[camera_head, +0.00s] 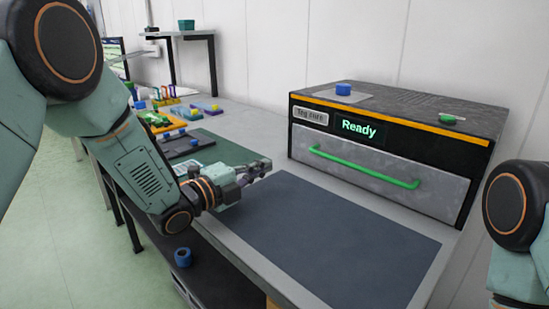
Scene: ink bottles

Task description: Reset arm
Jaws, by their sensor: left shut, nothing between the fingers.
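My left gripper (255,173) is shut and empty. It is above the table, near the left edge of the dark grey mat (330,235) and in front of a green board (228,150). My left arm comes in from the left and bends down to it. My right arm shows only in part at the right edge, and its gripper is out of view. A blue bottle-like object (343,89) stands on top of the oven-like box (380,165). Another blue round object (182,257) is low under the table's front edge.
The box has a green handle (365,168) on its closed front and a screen (359,129) reading "Ready". A small green item (447,119) lies on its top. Coloured parts and trays (165,115) crowd the table's far left. The dark mat is bare.

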